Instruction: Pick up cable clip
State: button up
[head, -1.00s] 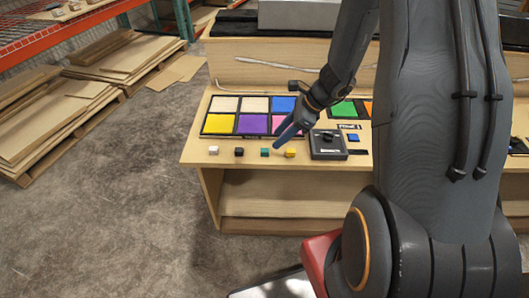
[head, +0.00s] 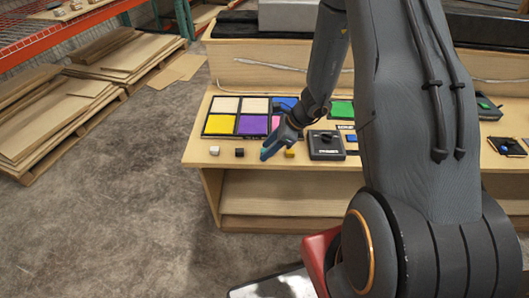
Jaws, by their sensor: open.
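A row of small clip-like blocks lies along the front edge of the wooden console: a white one (head: 214,150), a black one (head: 239,152) and a yellow one (head: 290,153). I cannot tell which of them is the cable clip. My gripper (head: 265,155) is open and points down at the front edge, between the black and yellow blocks. It covers the spot where a green block stood, so that block is mostly or fully hidden. I cannot tell whether the fingers touch it.
Behind the blocks is a black-framed panel of coloured squares (head: 236,127). A dark box with a knob (head: 326,145) stands right of my gripper. The wooden console (head: 195,148) has free surface at its left front. My arm hides part of its right side.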

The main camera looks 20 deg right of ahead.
grip_shut()
jog(key=shift+r, duration=0.15)
